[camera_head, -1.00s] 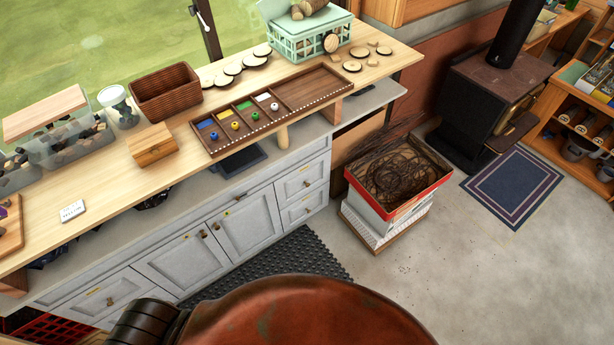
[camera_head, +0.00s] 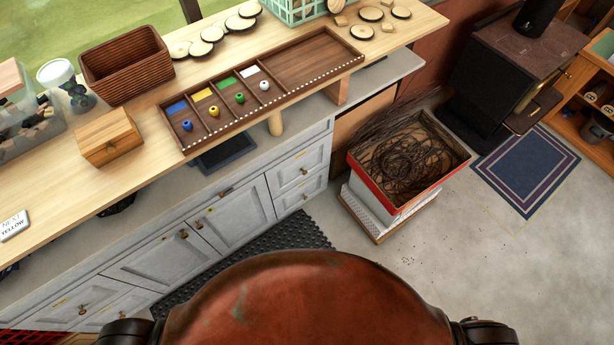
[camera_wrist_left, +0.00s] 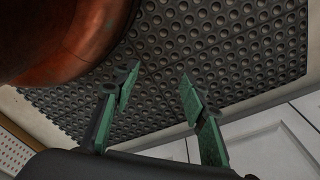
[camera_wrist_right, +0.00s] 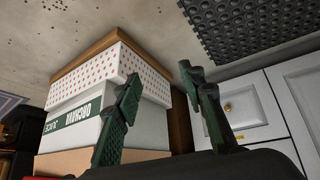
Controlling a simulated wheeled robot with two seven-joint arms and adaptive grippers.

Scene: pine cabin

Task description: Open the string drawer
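Grey cabinet fronts run below the wooden workbench (camera_head: 150,185). At the right end are an upper drawer (camera_head: 288,176) and a lower drawer (camera_head: 290,199), both shut, with small knobs. Another shut drawer (camera_head: 60,306) is at the lower left. I cannot read any label to tell which one is the string drawer. My left gripper (camera_wrist_left: 158,82) is open and empty above the black mat. My right gripper (camera_wrist_right: 160,75) is open and empty; a drawer front with a brass knob (camera_wrist_right: 228,107) shows beside it in the right wrist view. Neither gripper shows in the head view.
Stacked boxes with a red-rimmed tray of dark tangled strands (camera_head: 398,208) stand right of the cabinet. A black rubber mat (camera_head: 285,237) lies before it. A divided wooden tray (camera_head: 235,128) and small wooden box (camera_head: 108,138) sit on the bench.

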